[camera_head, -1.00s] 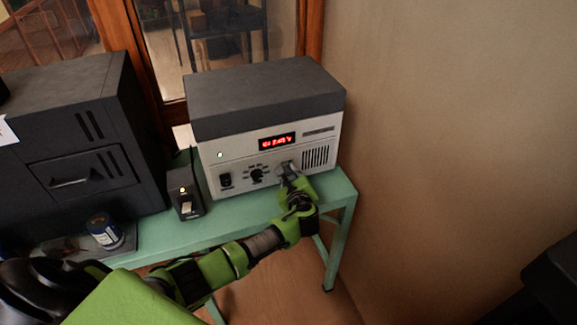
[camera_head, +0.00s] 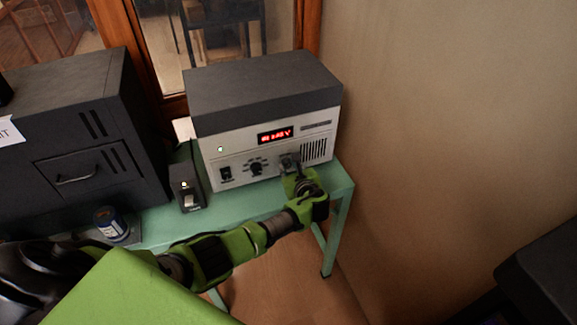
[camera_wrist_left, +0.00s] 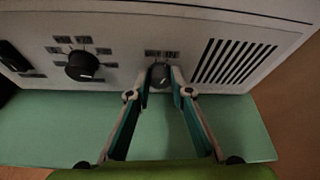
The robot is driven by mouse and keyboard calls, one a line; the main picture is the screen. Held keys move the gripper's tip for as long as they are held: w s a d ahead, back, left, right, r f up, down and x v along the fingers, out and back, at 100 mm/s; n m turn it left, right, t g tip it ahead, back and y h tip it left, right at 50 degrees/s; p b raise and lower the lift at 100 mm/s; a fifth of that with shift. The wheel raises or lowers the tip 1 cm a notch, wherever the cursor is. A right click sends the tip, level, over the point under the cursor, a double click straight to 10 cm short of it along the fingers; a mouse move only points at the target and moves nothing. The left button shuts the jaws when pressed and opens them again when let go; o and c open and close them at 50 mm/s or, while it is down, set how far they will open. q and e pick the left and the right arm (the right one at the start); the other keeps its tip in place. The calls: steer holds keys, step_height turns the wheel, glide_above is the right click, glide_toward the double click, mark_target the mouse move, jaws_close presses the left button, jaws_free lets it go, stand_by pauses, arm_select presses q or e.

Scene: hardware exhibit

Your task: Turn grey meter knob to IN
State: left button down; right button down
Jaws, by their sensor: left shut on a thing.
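The meter (camera_head: 262,109) is a grey-white box with a dark top and a lit red display, standing on a green table. My left gripper (camera_head: 289,165) is at the right part of its front panel. In the left wrist view, my left gripper (camera_wrist_left: 161,80) is shut on the small grey knob (camera_wrist_left: 160,72), one finger on each side. Labels (camera_wrist_left: 162,54) sit just above this knob, too small to read. A larger black knob (camera_wrist_left: 82,66) with labels around it is to the left, untouched. My right gripper is not in view.
A black switch (camera_head: 226,174) is at the panel's left. A small black device (camera_head: 187,187) stands left of the meter, with a large dark cabinet (camera_head: 85,150) beyond it. A blue-and-white can (camera_head: 110,223) is near the cabinet. A wall rises on the right.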

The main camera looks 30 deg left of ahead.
arm_select(q)
steer(key=c, duration=1.8)
jaws_free()
steer(key=v, duration=1.2)
